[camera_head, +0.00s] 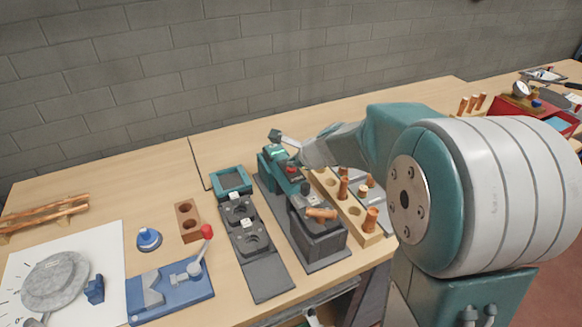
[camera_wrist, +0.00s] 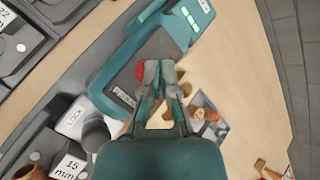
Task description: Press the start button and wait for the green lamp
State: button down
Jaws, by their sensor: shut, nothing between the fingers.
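The press machine (camera_head: 308,228) is a dark grey and teal bench unit in the middle of the table. In the wrist view its teal panel (camera_wrist: 128,50) carries a "PRESS" label and a red button (camera_wrist: 140,70). My gripper (camera_wrist: 154,68) is shut and empty, with its fingertips over the red button, partly hiding it. I cannot tell whether they touch it. A small display (camera_wrist: 193,16) with bright blue-green marks glows at the panel's far end. I cannot tell whether a separate green lamp is lit.
A dark fixture board (camera_head: 262,275) stands left of the press, and a wooden block (camera_head: 379,238) with copper fittings stands right. The table's back is clear.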

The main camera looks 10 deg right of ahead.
jog(key=shift+f, duration=0.15)
dwell(0.3)
jog(key=shift+r, duration=0.85)
jog(key=shift+r, duration=2.5)
